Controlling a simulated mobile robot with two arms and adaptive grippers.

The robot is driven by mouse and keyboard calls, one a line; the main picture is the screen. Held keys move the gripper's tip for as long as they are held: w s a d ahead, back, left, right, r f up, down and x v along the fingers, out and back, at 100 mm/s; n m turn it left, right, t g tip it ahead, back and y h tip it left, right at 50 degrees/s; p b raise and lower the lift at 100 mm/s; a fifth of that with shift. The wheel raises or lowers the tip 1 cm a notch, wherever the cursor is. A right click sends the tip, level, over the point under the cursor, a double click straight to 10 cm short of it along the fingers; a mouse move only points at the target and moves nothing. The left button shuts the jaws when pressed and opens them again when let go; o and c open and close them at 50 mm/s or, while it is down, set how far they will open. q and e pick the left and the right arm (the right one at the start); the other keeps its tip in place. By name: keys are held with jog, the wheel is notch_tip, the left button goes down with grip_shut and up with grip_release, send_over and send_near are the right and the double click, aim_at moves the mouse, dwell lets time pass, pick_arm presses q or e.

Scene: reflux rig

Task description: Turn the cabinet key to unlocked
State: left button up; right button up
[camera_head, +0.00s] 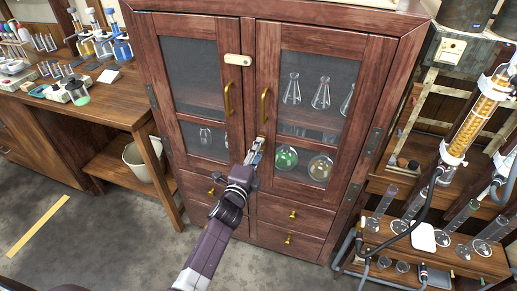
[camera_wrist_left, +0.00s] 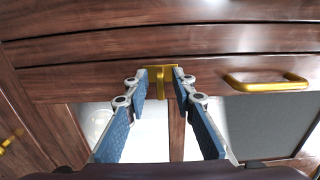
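The wooden cabinet (camera_head: 212,60) has two glass-paned doors. The small gold key (camera_head: 262,138) sits at the inner edge of the right door, below the handles. My left gripper (camera_head: 256,150) is right at it and partly covers it. In the left wrist view my left gripper (camera_wrist_left: 161,76) has its two blue fingers apart, with the gold key and its plate (camera_wrist_left: 160,80) between the fingertips. The tips are close beside the gold part; firm contact is not clear. My right gripper is not in view.
Gold handles (camera_head: 227,98) are on both doors; one shows close by in the wrist view (camera_wrist_left: 265,85). Flasks (camera_head: 321,95) stand behind the glass. A bench with bottles (camera_head: 121,49) is at left, a glassware shelf (camera_head: 440,250) at right. The front floor is clear.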

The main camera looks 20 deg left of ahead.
pick_arm(q)
jog(key=shift+w, duration=0.15)
jog(key=shift+c, duration=0.4)
grip_shut()
jog(key=n, duration=0.3)
jog(key=shift+n, duration=0.4)
jog(key=n+p, duration=0.1)
jog(key=n, duration=0.2)
jog(key=shift+n, duration=0.4)
jog(key=n+p, duration=0.1)
jog(key=n, duration=0.9)
jog(key=shift+p, duration=0.3)
jog(key=shift+n, duration=0.3)
